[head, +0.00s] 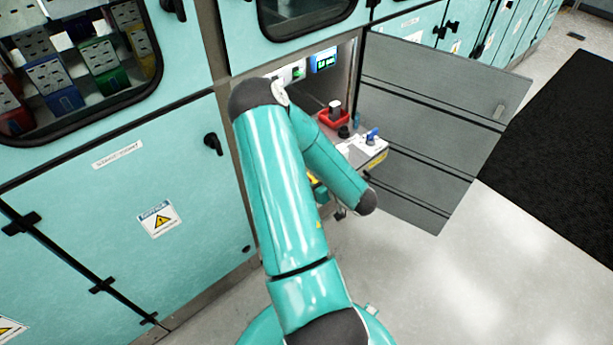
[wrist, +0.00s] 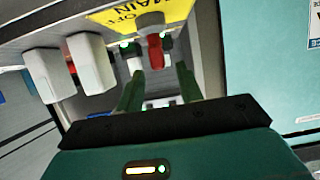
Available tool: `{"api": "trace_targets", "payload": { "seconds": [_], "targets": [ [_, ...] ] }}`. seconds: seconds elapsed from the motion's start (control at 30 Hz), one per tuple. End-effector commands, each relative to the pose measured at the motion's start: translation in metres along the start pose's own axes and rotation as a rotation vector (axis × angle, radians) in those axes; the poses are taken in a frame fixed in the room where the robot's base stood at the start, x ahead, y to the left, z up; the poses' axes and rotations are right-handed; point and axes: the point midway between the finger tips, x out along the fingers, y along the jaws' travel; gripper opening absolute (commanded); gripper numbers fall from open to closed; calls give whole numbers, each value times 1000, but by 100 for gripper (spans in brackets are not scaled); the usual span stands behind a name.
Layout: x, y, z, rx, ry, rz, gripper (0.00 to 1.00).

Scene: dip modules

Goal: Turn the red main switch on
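The red main switch (wrist: 155,51) shows in the wrist view, just below a yellow plate (wrist: 150,17) on which "MAIN" and "OFF" read upside down. My gripper (wrist: 159,72) is open, with one green finger on each side of the switch's line. A gap shows between the fingers, and I cannot tell whether either touches the switch. In the head view my arm reaches to the open cabinet and hides the gripper and the red switch. A small yellow patch (head: 318,188) shows beside the arm.
Two white blocks (wrist: 90,63) stand left of the switch. In the head view the open grey cabinet door (head: 430,110) stands to the right. A red holder (head: 333,119) and a blue knob (head: 372,135) sit on the unit. The floor in front is clear.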

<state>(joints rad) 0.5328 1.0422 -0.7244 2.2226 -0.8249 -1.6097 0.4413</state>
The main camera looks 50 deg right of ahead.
Motion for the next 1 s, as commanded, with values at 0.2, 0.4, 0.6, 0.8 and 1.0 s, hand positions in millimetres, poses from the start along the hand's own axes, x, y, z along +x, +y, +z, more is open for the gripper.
{"api": "trace_targets", "payload": {
  "seconds": [0.2,0.4,0.6,0.8,1.0],
  "targets": [
    [-52,2,0,2,1,7,36],
    [-87,1,0,0,0,5,36],
    [-100,0,0,0,0,0,36],
    [-100,0,0,-1,0,0,36],
    [-100,0,0,-1,0,0,36]
  ]
}}
